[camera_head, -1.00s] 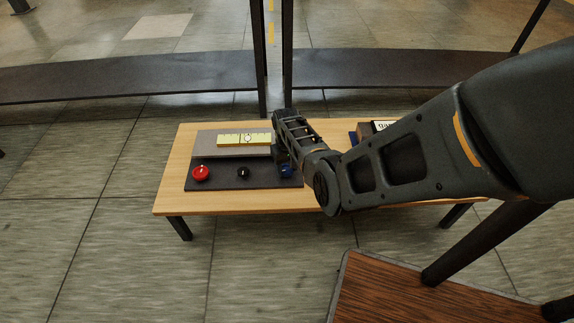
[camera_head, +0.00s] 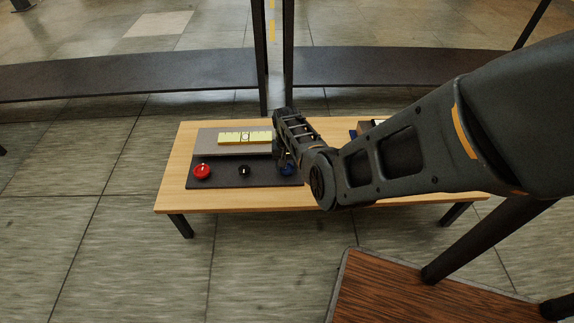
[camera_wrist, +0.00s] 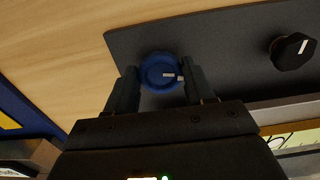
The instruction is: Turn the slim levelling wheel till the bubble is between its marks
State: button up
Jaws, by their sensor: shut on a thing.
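A blue round wheel (camera_head: 287,171) sits at the right end of the dark base panel (camera_head: 225,178). It also shows in the wrist view (camera_wrist: 157,68), with a pale mark on its top. My gripper (camera_wrist: 160,84) is shut on this blue wheel, one finger on each side. In the head view my gripper (camera_head: 284,158) partly hides the wheel. The yellow level vial (camera_head: 229,138) lies on the grey block behind the wheels. Its bubble (camera_head: 246,137) appears near the middle; whether it is exactly between the marks is too small to tell.
A red knob (camera_head: 202,171) and a black knob (camera_head: 244,170) stand on the same panel, left of the blue wheel. The black knob also shows in the wrist view (camera_wrist: 292,52). Dark boxed items (camera_head: 367,127) lie on the wooden table (camera_head: 172,192) behind my arm.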

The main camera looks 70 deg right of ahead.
aim_at(287, 168)
jog(key=o, duration=1)
jog(key=shift+o, duration=0.2)
jog(key=shift+r+p, duration=1.75)
jog(key=shift+r, duration=2.15)
jog(key=shift+f, duration=0.1)
